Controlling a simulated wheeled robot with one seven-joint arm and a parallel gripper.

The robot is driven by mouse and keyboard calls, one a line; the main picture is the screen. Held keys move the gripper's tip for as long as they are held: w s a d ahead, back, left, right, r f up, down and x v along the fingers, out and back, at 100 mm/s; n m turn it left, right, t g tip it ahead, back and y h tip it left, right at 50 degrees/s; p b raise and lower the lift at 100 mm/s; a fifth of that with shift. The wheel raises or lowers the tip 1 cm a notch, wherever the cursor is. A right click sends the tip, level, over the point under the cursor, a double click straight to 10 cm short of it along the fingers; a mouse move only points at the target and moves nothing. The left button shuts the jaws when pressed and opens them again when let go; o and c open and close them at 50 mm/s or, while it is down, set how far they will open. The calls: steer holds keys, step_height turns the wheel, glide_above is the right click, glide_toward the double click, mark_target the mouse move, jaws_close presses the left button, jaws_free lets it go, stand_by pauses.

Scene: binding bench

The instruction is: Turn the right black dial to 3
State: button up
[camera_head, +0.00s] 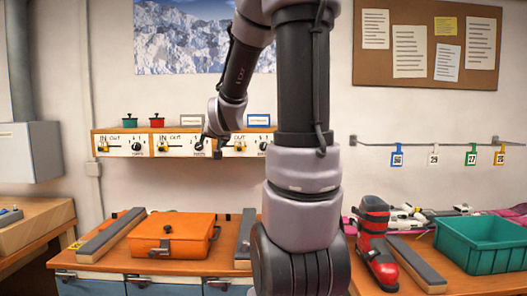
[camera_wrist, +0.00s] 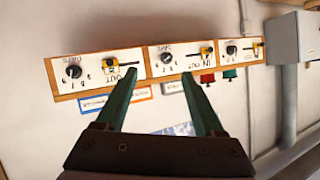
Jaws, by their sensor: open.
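The right black dial (camera_head: 263,146) is a small round knob on the rightmost white, wood-framed wall panel (camera_head: 240,149). The wrist view is upside down, so this dial (camera_wrist: 73,71) shows at the left there, with small marks around it; its setting is too small to read. My gripper (camera_head: 211,143) is in front of the panels, near the middle dial and left of the right one in the head view. In the wrist view its two green fingers (camera_wrist: 161,77) are apart with nothing between them, and the right dial lies outside them. The middle dial (camera_wrist: 166,57) appears beyond the fingertips.
The left panel's dial (camera_head: 137,146) is farther left. Green (camera_head: 130,122) and red (camera_head: 157,121) pots and small signs stand above the panels. Below are an orange case (camera_head: 172,235), a ski boot (camera_head: 375,240) and a teal crate (camera_head: 480,260).

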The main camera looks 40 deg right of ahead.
steer(key=w+d+f+m+t+h, duration=0.2)
steer(key=d+f+h, duration=0.3)
steer(key=d, duration=0.7)
steer(key=w+d+f+m+t+h, duration=0.1)
steer(key=w+d+f+t+h, duration=0.35)
steer(key=d, duration=0.65)
steer(key=w+d+r+g, duration=0.1)
steer(key=w+d+r, duration=0.2)
steer(key=w+d, duration=0.2)
steer(key=shift+w+d+h, duration=0.15)
steer(key=shift+d+h, duration=0.3)
steer(key=shift+g, duration=0.25)
jaws_close()
